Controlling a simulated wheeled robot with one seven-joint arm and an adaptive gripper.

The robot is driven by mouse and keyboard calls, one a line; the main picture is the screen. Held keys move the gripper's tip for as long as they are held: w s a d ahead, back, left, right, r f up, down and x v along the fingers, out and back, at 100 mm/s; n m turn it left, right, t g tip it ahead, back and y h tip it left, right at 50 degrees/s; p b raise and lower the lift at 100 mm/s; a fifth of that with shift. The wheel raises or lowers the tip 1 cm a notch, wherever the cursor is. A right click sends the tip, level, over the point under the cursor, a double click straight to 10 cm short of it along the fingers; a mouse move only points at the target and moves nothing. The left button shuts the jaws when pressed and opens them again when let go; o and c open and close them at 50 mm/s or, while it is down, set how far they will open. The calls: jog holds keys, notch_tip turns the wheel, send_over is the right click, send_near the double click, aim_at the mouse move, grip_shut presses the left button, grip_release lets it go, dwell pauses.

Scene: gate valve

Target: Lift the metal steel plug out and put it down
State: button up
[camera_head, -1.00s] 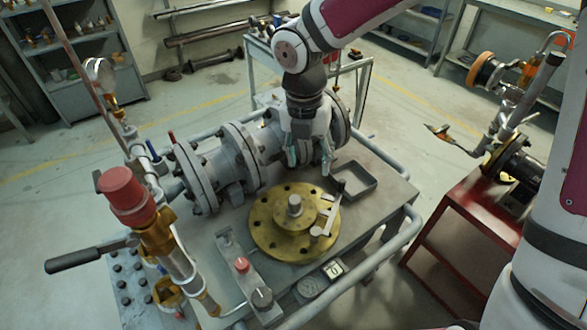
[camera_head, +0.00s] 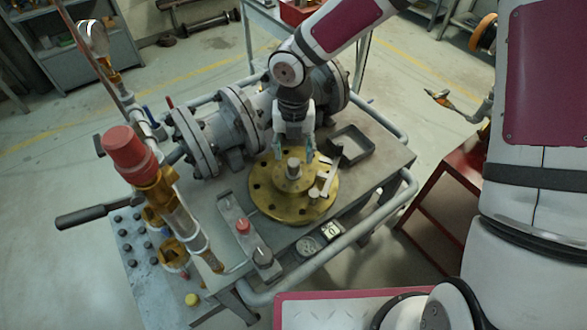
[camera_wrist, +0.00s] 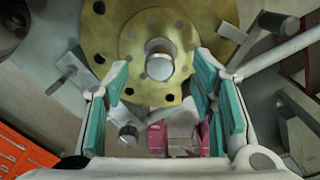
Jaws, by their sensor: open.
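The steel plug (camera_head: 293,167) is a short grey cylinder standing upright in the centre of a round brass flange (camera_head: 268,205) on the bench. In the wrist view the plug (camera_wrist: 159,58) shows its round top, in the middle of the brass disc (camera_wrist: 100,30). My gripper (camera_head: 294,153) is open and empty, pointing down just behind and above the plug. In the wrist view its teal-padded fingers (camera_wrist: 165,88) stand apart, with the plug beyond their tips and roughly between them. The fingers do not appear to touch it.
A metal bar tool (camera_head: 325,180) lies on the flange's right side. An open grey tray (camera_head: 352,145) sits to the right. A control block with a red button (camera_head: 242,226) stands at front left. Grey flanged pipework (camera_head: 238,120) is behind; a red-capped valve (camera_head: 130,155) is at left.

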aim_at(293, 162)
jog(key=shift+s+f+p, duration=0.15)
jog(key=shift+f, duration=0.95)
jog(key=shift+s+f+p, duration=0.1)
jog(key=shift+f+p, duration=0.05)
jog(key=shift+f, duration=0.95)
grip_shut()
jog(key=shift+r, duration=0.1)
